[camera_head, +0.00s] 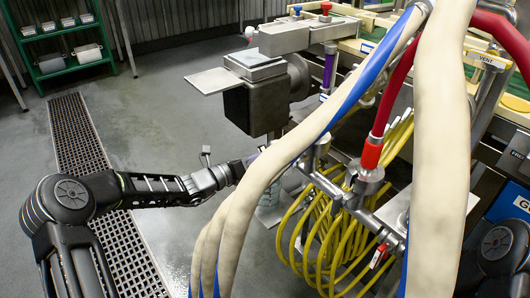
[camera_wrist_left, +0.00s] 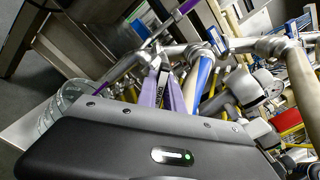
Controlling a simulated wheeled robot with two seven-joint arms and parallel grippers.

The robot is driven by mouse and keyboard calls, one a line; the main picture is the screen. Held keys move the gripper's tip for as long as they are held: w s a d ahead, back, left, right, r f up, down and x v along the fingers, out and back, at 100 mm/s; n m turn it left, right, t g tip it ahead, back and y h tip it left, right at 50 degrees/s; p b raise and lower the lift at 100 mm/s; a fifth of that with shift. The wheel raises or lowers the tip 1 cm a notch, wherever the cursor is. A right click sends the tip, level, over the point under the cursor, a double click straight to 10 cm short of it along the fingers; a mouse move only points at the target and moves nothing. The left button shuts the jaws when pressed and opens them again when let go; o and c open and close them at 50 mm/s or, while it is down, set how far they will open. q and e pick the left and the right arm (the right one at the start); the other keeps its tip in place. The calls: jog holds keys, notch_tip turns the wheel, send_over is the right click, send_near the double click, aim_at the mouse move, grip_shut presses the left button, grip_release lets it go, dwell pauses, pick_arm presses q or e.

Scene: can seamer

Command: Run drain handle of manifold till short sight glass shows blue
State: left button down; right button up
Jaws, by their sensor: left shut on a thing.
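My left gripper (camera_head: 247,166) reaches in from the left to the pipework; its tips are mostly behind the cream hoses in the head view. In the left wrist view the pale purple fingers (camera_wrist_left: 163,92) are close together on a small dark labelled piece below the metal pipe, which looks like the drain handle (camera_wrist_left: 163,78). The handle's exact angle cannot be told. A sight glass tube (camera_head: 329,70) on the manifold shows purple; its purple length also shows in the left wrist view (camera_wrist_left: 186,8). A clear jar (camera_head: 270,214) stands below the pipework. My right gripper is out of view.
Thick cream hoses (camera_head: 440,120) and a blue one cross the front of the manifold. A red hose (camera_head: 391,100) and coiled yellow hoses (camera_head: 325,240) lie right of my left gripper. A steel block (camera_head: 257,107) stands above it.

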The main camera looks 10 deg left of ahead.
pick_arm(q)
jog(key=n+p, duration=0.4)
jog(key=p, duration=0.2)
jog(key=shift+a, duration=0.1)
jog(key=shift+f+n+p, duration=0.15)
jog(key=shift+n+p, duration=0.15)
jog(key=shift+n, duration=0.3)
dwell(6.1)
